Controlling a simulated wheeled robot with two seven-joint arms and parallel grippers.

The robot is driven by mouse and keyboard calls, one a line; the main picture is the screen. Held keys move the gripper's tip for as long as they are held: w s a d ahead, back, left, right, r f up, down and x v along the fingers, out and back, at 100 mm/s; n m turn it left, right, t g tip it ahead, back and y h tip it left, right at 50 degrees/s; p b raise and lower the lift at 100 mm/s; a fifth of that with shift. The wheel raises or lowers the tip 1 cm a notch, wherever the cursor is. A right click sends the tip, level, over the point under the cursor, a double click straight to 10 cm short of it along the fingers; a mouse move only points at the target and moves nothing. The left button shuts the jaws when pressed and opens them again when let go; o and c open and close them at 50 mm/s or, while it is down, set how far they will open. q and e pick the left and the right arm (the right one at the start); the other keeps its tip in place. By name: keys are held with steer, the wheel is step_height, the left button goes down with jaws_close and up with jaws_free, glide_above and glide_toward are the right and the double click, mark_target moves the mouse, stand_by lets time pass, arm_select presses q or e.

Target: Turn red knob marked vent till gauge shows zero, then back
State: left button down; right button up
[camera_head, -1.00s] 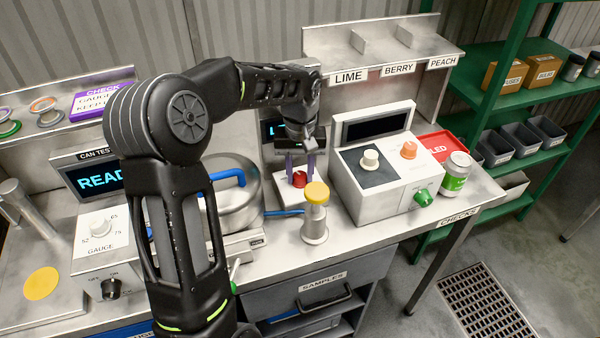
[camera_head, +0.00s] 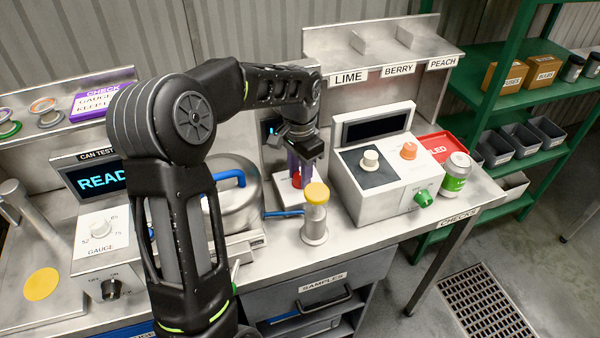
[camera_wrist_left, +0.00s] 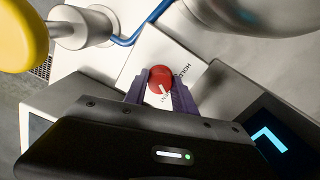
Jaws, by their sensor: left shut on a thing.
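The red knob (camera_head: 297,181) sits on a small white panel beside the round steel vessel. It shows more clearly in the left wrist view (camera_wrist_left: 160,79), with a white pointer line and partly hidden dark lettering on the panel. My left gripper (camera_head: 299,175) comes down from above, its purple fingers shut on the two sides of the red knob. The fingers also show in the left wrist view (camera_wrist_left: 158,92). A dark display (camera_wrist_left: 270,141) with a cyan figure is partly in the left wrist view; I cannot read it surely. My right gripper is not in view.
A yellow-topped post (camera_head: 316,215) stands close in front of the knob. The lidded steel vessel (camera_head: 232,205) with a blue handle is to the left. A white box with knobs (camera_head: 385,170) is to the right, with a can (camera_head: 456,175) beside it.

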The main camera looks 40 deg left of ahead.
arm_select(q)
steer(key=shift+m, duration=0.9)
steer(key=c, duration=1)
jaws_free()
step_height(320, 180, up, 8)
steer(key=shift+f+b, duration=0.1)
steer(key=shift+b, duration=0.35)
